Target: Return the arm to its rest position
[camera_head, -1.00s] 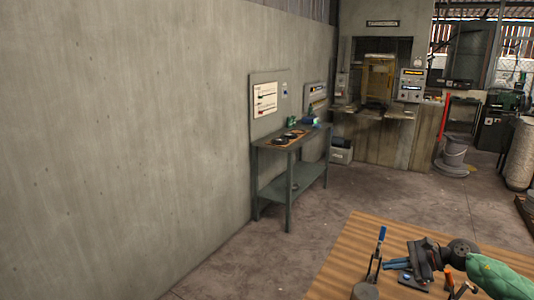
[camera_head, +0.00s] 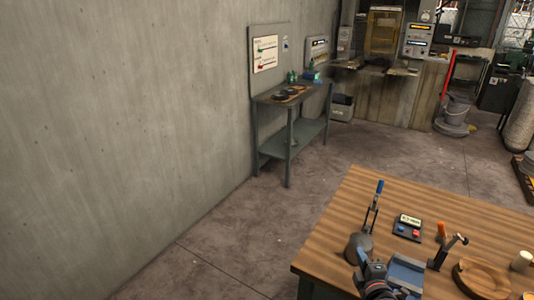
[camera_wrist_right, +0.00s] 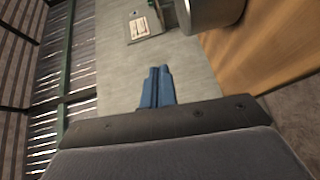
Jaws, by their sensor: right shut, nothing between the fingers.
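My right gripper (camera_head: 362,262) is low in the head view, at the near left corner of the wooden table (camera_head: 465,221). In the right wrist view its blue fingers (camera_wrist_right: 159,72) are together with nothing between them. They point toward the concrete wall. A grey cylinder (camera_wrist_right: 212,8) is close by at the upper right of that view. In the head view a grey cylinder (camera_head: 359,246) with a blue-handled rod (camera_head: 378,190) stands on the table just behind the gripper. A wooden bowl (camera_head: 485,281) sits at the right. My left gripper is not in view.
On the table are a small keypad (camera_head: 408,229), an orange-handled tool (camera_head: 442,232) and a pale cup (camera_head: 521,260). A green workbench (camera_head: 290,105) stands by the wall. The floor between wall and table is clear.

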